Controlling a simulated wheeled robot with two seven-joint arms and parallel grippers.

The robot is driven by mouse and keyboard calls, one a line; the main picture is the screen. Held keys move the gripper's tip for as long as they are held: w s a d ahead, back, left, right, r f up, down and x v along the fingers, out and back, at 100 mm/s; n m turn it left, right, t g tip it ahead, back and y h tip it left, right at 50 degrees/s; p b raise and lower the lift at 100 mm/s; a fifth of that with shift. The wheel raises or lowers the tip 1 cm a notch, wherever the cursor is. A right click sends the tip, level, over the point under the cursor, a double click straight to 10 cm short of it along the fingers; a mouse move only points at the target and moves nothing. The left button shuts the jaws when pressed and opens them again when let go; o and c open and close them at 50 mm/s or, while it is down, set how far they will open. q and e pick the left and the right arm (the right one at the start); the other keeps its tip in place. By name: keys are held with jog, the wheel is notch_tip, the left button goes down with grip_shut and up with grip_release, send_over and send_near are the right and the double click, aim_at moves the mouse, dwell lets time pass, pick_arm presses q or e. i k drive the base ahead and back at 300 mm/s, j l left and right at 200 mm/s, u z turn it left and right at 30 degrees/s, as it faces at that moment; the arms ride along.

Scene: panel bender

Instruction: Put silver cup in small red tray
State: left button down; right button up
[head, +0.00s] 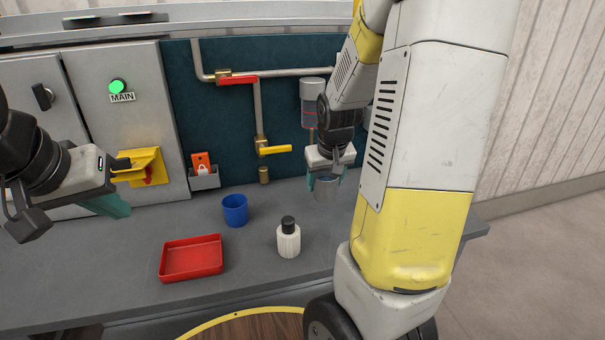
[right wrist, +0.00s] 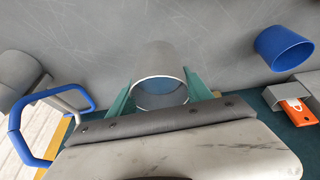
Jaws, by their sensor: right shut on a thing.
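The silver cup (head: 327,189) is at the back right of the grey counter, below my right gripper (head: 325,175). In the right wrist view, the cup (right wrist: 160,60) sits between the two green fingers of the right gripper (right wrist: 160,94), which is shut on it. I cannot tell whether the cup touches the counter. The small red tray (head: 191,273) lies empty on the counter at the front left. My left gripper (head: 112,206) hangs at the left, above the counter and away from the tray; its finger gap is not clear.
A blue cup (head: 235,210) stands behind the tray. A white bottle with a black cap (head: 288,238) stands between the tray and the silver cup. Pipes with a yellow-handled valve (head: 274,150) run along the back panel. Counter left of the tray is clear.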

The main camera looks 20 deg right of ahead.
aim_at(194, 260)
jog(key=k, duration=0.8)
jog(key=j+u, duration=0.45)
jog(key=j, duration=0.15)
jog(key=i+l, duration=0.05)
